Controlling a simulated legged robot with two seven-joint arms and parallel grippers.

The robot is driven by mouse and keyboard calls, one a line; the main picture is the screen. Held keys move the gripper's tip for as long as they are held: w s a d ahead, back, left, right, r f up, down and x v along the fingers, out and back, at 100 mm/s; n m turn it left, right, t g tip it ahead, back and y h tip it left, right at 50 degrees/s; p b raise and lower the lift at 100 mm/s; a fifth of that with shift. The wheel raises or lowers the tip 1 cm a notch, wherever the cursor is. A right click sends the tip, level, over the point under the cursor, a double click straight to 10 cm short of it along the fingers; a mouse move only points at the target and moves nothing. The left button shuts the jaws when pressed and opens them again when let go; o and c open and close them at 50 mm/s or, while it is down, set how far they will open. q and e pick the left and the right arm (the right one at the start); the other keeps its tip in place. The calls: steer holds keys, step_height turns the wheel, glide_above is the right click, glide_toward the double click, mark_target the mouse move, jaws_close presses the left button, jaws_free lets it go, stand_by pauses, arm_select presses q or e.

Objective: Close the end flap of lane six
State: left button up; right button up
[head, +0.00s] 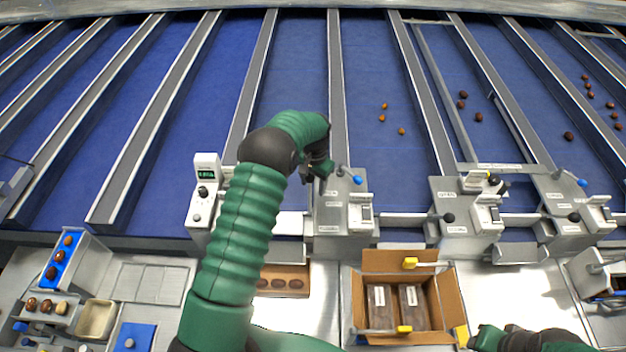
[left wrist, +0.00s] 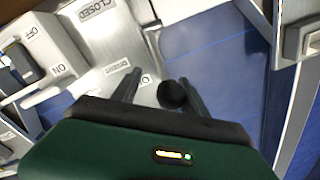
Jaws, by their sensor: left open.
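My left gripper (head: 318,172) is over the control box (head: 330,215) at the lane end in the middle of the head view. In the left wrist view the left gripper (left wrist: 158,86) is open, with a black ball knob (left wrist: 171,94) between its fingers, close to the right one. I cannot tell if they touch it. The box also has a blue knob (head: 357,180). The lane number is unreadable and the flap's position is unclear.
Similar boxes with black knobs (head: 448,217) stand to the right. A white display unit (head: 205,190) stands left of my arm. An open carton (head: 357,300) with two packs sits in front. Several dates (head: 382,118) lie on the blue lanes. A rocker switch (left wrist: 18,60) is near the left gripper.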

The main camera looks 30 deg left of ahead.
arm_select(q)
steer(key=shift+s+a+f, duration=0.1)
steer(key=shift+a+f, duration=0.15)
steer(key=shift+a, duration=0.15)
steer(key=shift+a+f, duration=0.15)
steer(key=shift+a, duration=0.35)
steer(key=c, duration=0.4)
steer(key=shift+a, duration=0.15)
steer(key=shift+c, duration=1.3)
steer(key=shift+d, duration=0.4)
steer(key=c, duration=0.5)
steer(key=shift+d+r, duration=0.25)
jaws_close()
steer(key=shift+a, duration=0.35)
arm_select(e)
steer(key=shift+a+r, duration=0.15)
steer(key=shift+a, duration=0.4)
arm_select(q)
steer(key=shift+w+d, duration=0.15)
steer(key=shift+w, duration=0.05)
arm_select(e)
steer(key=shift+d, duration=0.15)
